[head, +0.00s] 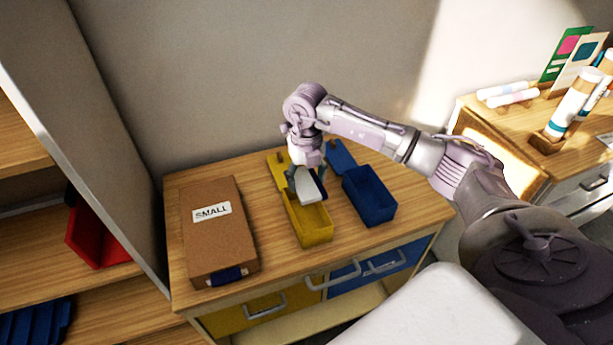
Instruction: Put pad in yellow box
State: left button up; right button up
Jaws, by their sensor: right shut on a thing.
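The yellow box (314,237) stands open on the wooden table, its lid tilted up at the back. My right gripper (305,183) points down over the yellow box. It is shut on the pad (307,190), a small piece with a pale face and a dark edge. The pad is at the box's opening, over its back part; I cannot tell whether it touches the box. My left gripper is not in view.
An open blue box (369,200) stands just right of the yellow box. A brown case labelled SMALL (216,245) lies to the left. A shelf with a red bin (92,240) is at far left. Another table (477,122) with bottles and cards is at right.

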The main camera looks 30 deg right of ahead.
jog(key=shift+f+b, duration=0.4)
jog(key=shift+f, duration=0.35)
jog(key=shift+f+b, duration=0.55)
jog(key=shift+f, duration=0.3)
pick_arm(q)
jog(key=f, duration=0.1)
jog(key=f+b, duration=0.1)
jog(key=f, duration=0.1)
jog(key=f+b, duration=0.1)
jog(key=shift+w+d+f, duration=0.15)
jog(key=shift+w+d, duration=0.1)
pick_arm(e)
notch_tip(320, 180, down, 3)
jog(key=shift+f, duration=0.1)
pick_arm(q)
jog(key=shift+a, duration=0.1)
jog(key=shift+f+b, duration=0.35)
jog(key=shift+b, duration=0.05)
pick_arm(e)
jog(key=shift+f, duration=0.25)
jog(key=o, duration=1.2)
